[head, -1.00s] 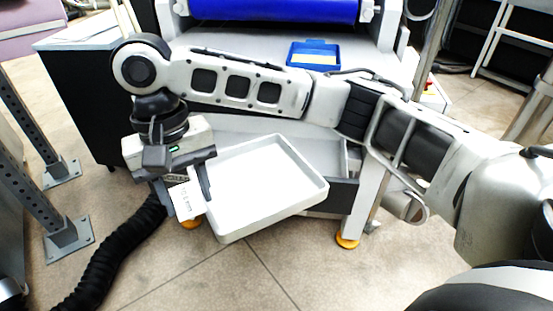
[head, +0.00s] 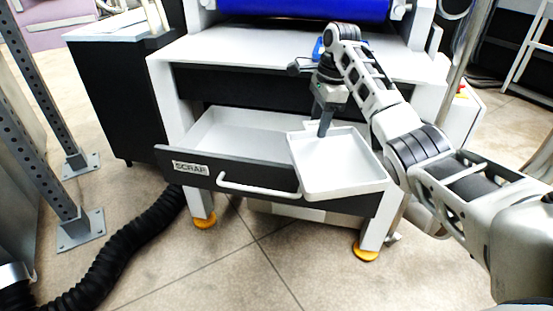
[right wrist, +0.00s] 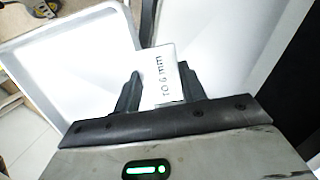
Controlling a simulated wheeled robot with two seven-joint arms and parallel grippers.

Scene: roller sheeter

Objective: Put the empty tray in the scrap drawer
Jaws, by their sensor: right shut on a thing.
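The white empty tray (head: 345,188) is a shallow rectangular pan. My right gripper (head: 325,122) is shut on a white tab at the tray's back edge. In the right wrist view the tab, printed "TO 6 mm", sits between the fingers (right wrist: 158,76), with the tray (right wrist: 75,62) at the left. The scrap drawer (head: 235,178) is pulled open, white inside, with a dark front, a "SCRAP" label and a white handle. The tray appears over the drawer's right part and overlaps its front; its height above the drawer is unclear. My left gripper is not in view.
The white machine top (head: 240,50) with a blue roller (head: 300,8) is above the drawer. A blue item stands behind my right wrist. A black cabinet (head: 115,95), metal posts and a black hose (head: 130,245) are at the left. The drawer's left part is clear.

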